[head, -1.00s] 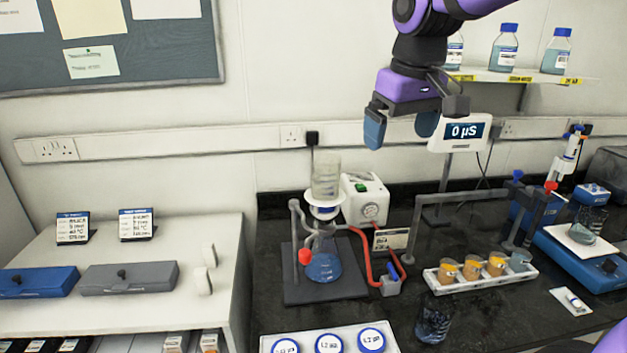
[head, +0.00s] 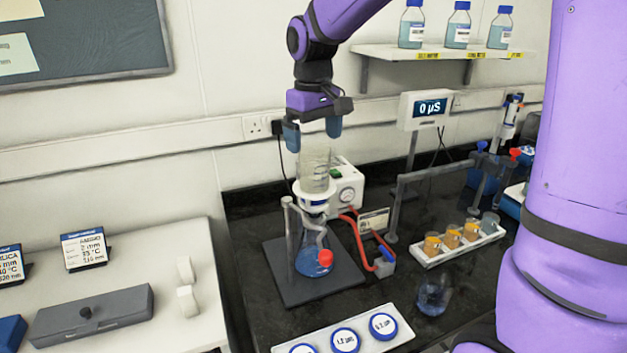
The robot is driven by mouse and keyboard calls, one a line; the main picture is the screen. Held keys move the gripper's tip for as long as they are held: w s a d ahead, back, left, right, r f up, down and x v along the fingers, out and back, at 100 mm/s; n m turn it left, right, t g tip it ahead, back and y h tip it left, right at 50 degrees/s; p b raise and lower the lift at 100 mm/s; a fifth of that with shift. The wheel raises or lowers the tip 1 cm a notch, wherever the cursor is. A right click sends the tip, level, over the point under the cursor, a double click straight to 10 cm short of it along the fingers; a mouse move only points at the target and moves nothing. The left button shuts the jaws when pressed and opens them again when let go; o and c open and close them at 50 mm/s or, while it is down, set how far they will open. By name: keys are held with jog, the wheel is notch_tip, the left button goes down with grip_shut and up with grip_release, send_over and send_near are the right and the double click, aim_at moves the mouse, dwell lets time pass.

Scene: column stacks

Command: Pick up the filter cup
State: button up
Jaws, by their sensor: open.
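The filter cup (head: 315,171) is a clear graduated cylinder. It stands upright in the white funnel base (head: 313,193) on top of the flask with blue liquid (head: 314,262). My gripper (head: 312,138) points down over the cup, its two blue fingers apart. The fingertips are at about the height of the cup's rim, one towards each side in the picture. The head view does not show whether they touch it. The right finger overlaps the rim's right edge.
A pump (head: 345,188) with red tubing stands close behind the flask. A clamp stand (head: 292,220) rises left of it. A tray of blue-lidded jars (head: 346,340) lies in front.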

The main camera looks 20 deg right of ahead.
aim_at(315, 159)
jog(key=shift+s+f, duration=0.15)
jog(key=shift+f, duration=2.7)
jog(key=c, duration=1)
jog(key=shift+r, duration=0.2)
